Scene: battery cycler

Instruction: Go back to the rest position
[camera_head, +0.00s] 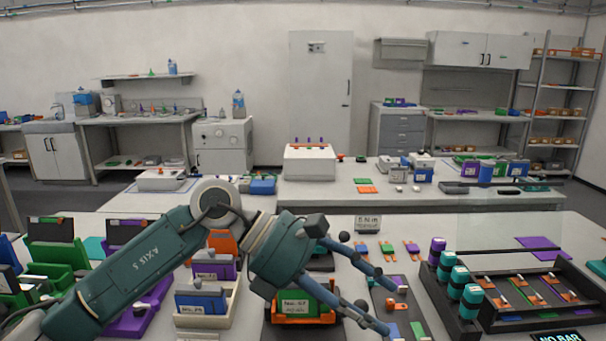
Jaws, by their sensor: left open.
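My left gripper (393,308) reaches in from the left over the front bench (385,225). Small flat coloured pieces (387,251) lie on the bench just behind the fingers. My right gripper does not show.
At the right is a black tray (480,320) with several teal and purple cylinders (472,300) and flat cells. At the left stand green racks (55,250) and a cream bin (205,320) with blue packs. A white cycler box (309,163) stands on the bench behind.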

